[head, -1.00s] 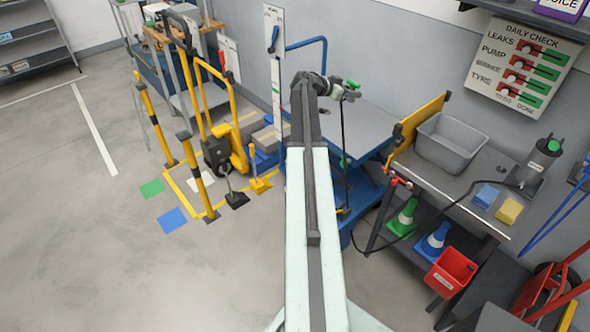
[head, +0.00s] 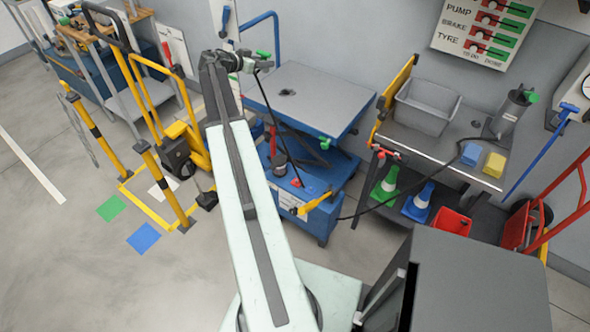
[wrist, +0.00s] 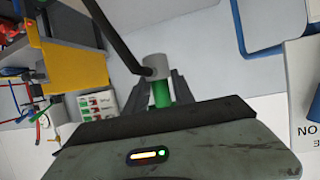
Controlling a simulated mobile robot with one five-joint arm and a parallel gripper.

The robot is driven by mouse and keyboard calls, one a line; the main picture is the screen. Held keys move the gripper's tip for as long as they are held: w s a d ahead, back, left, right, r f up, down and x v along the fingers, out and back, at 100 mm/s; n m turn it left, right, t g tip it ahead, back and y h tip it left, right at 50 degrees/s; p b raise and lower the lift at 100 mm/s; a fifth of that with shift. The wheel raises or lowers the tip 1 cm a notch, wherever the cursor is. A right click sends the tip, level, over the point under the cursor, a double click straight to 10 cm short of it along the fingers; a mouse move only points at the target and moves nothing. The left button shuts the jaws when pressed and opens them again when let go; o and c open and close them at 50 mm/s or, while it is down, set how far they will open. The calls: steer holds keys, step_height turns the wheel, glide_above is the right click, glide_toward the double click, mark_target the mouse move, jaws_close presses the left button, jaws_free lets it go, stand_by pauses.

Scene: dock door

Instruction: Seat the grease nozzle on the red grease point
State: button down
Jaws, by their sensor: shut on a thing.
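My gripper (head: 240,62) is shut on the grease nozzle (head: 263,54), above the left end of the lift table. In the wrist view the nozzle (wrist: 161,94) has a green body and grey collar between my gripper's fingers (wrist: 158,82); a black hose leaves the collar. Its tip is not clear. A small red spot (head: 297,182), seemingly the red grease point, shows low on the blue lift table (head: 320,105), below and to the right of my gripper and apart from it. A green spot (head: 325,143) is under the tabletop.
The hose runs to a grey grease pump (head: 510,112) on the bench (head: 430,142). The bench holds a grey bin (head: 427,106). A yellow pedal (head: 316,203) sticks out of the lift's base. Yellow-black posts (head: 167,185) stand left; open floor lies in front.

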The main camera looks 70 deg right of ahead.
steer(key=b, duration=4.2)
glide_above(296, 180)
step_height(296, 180, down, 43)
step_height(296, 180, down, 6)
steer(key=b, duration=0.5)
steer(key=shift+b, duration=0.3)
steer(key=shift+r, duration=0.1)
steer(key=shift+s, duration=0.1)
steer(key=shift+f+b, duration=0.6)
steer(key=shift+f, duration=0.05)
steer(key=c, duration=1.3)
jaws_free()
steer(key=shift+r, duration=0.1)
steer(key=shift+c, duration=0.2)
